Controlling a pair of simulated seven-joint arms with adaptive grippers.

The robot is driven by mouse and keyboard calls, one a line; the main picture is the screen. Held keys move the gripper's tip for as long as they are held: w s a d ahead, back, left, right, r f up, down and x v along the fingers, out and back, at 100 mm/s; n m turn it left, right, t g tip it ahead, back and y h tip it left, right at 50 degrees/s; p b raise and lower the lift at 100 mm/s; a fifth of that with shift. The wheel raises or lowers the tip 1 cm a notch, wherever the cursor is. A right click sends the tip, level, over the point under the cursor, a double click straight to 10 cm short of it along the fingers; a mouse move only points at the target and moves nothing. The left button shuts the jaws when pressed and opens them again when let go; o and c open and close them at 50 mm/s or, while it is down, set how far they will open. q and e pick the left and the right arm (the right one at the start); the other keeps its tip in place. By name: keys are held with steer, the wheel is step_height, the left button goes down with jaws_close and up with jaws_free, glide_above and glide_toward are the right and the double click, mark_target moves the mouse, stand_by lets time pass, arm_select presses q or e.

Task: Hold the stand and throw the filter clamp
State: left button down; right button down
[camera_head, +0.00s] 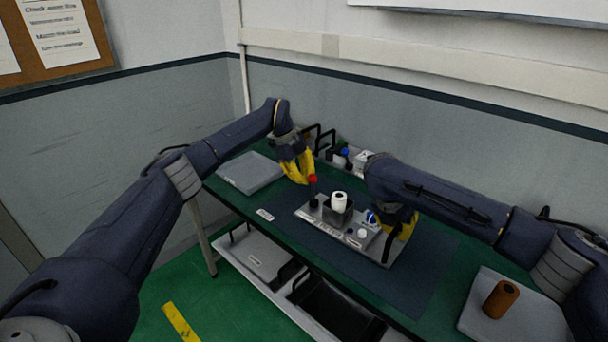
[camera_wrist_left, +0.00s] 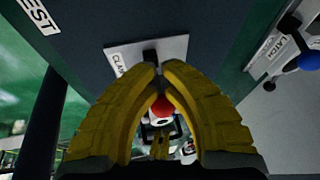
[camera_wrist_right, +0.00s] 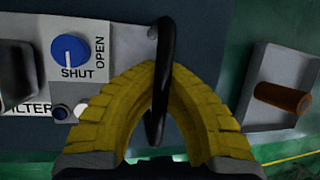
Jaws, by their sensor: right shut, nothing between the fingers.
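The stand (camera_head: 349,231) is a grey plate on the bench, with a white cylinder (camera_head: 339,201) in a dark holder. The filter clamp's red knob (camera_head: 313,179) tops a dark upright lever at the stand's left end. My left gripper (camera_head: 303,183) is at this knob. In the left wrist view its yellow fingertips (camera_wrist_left: 160,65) come close together, with the red knob (camera_wrist_left: 162,106) showing between the fingers; its grip is unclear. My right gripper (camera_wrist_right: 155,66) is shut at the black handle (camera_wrist_right: 160,85) on the stand's right end. The handle crosses the fingers but is not gripped.
A blue dial (camera_wrist_right: 70,50) marked SHUT and OPEN sits near the right gripper. An orange-brown cylinder (camera_head: 500,299) lies on a grey pad at right. A grey slab (camera_head: 250,172) lies at the left. Racks and small parts stand behind the stand. The dark mat is clear in front.

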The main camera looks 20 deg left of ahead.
mark_target(316, 178)
arm_select(q)
steer(key=shift+d, duration=0.25)
steer(key=shift+s+d, duration=0.2)
steer(key=shift+d, duration=0.55)
steer(key=shift+s+d, duration=0.15)
steer(key=shift+d, duration=0.4)
arm_select(e)
steer(key=shift+a, duration=0.1)
arm_select(q)
steer(key=shift+s+d, duration=0.1)
steer(key=shift+d, duration=0.15)
steer(key=shift+s+d, duration=0.1)
steer(key=shift+d, duration=0.7)
stand_by(0.6)
steer(key=shift+a+r, duration=0.1)
steer(key=shift+r, duration=0.1)
steer(key=shift+w+a+r, duration=0.1)
steer(key=shift+a+r, duration=0.45)
steer(key=shift+r, duration=0.35)
steer(key=shift+w+a+r, duration=0.1)
steer(key=shift+a+r, duration=0.4)
steer(key=shift+r, duration=0.4)
